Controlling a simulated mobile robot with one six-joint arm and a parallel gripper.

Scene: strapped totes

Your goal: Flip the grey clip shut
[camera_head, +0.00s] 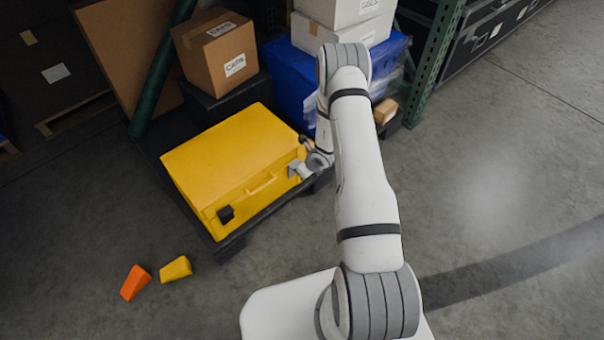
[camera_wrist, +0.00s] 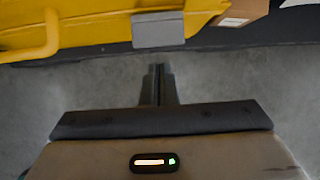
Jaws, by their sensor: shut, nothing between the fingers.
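The yellow tote (camera_head: 225,160) lies on a black pallet, its handle (camera_head: 262,186) on the front side. The grey clip (camera_wrist: 158,30) is a flat grey plate at the tote's edge in the wrist view, right of the yellow handle (camera_wrist: 38,42). In the head view the clip (camera_head: 293,170) shows small at the tote's right front, beside my gripper (camera_head: 302,173). In the wrist view my gripper (camera_wrist: 158,72) is shut and empty, its fingertips just below the clip with a small gap in the picture. I cannot tell whether the clip is latched.
The black pallet (camera_head: 240,232) juts out under the tote. A cardboard box (camera_head: 215,50) and a blue bin (camera_head: 290,80) stand behind. Orange (camera_head: 135,282) and yellow (camera_head: 175,268) wedges lie on the floor. Floor at right is clear.

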